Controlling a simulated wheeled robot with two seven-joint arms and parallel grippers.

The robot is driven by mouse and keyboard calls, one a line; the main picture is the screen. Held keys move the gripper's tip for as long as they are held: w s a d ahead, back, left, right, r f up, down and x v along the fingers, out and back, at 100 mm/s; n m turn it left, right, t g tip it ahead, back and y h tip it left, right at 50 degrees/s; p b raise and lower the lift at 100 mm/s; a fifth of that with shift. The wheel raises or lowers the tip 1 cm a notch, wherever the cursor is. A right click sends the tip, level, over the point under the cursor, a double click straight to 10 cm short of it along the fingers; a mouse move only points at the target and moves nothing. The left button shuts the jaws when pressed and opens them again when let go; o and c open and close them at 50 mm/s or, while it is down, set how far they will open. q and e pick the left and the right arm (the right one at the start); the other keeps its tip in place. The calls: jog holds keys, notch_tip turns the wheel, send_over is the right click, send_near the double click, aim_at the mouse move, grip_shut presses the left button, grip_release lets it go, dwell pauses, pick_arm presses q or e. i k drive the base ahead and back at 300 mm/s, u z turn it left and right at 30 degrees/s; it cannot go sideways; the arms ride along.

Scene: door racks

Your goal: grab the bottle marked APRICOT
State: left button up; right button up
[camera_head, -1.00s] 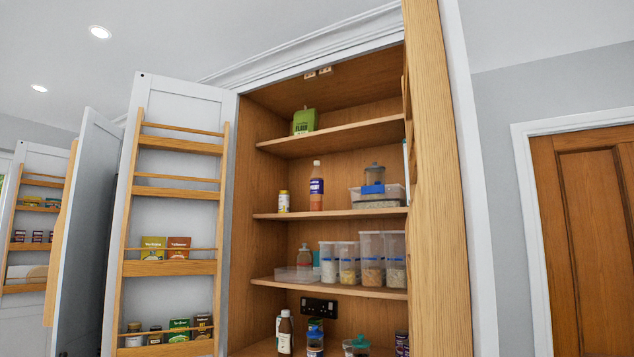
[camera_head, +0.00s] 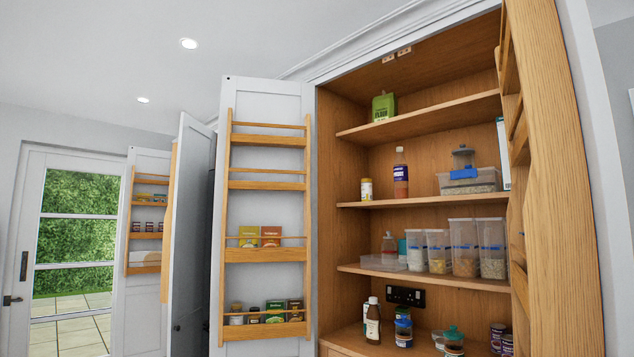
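I cannot read the word APRICOT on any bottle; the labels are too small. A tall bottle (camera_head: 400,175) with an orange-brown lower part, a dark label and a white cap stands upright on the cupboard's middle shelf (camera_head: 425,200). A dark brown bottle (camera_head: 373,322) with a white cap and pale label stands on the cupboard's bottom surface. Neither of my grippers is in view.
The open left cupboard door (camera_head: 262,190) carries wooden racks with packets and jars. The open right door (camera_head: 555,180) hides part of the shelves. Clear food containers (camera_head: 464,247) line the lower shelf. A glazed door (camera_head: 75,250) stands far left.

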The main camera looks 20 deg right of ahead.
aim_at(400, 172)
jog(key=u, duration=0.6)
jog(key=i, duration=2.2)
jog(key=z, duration=3.25)
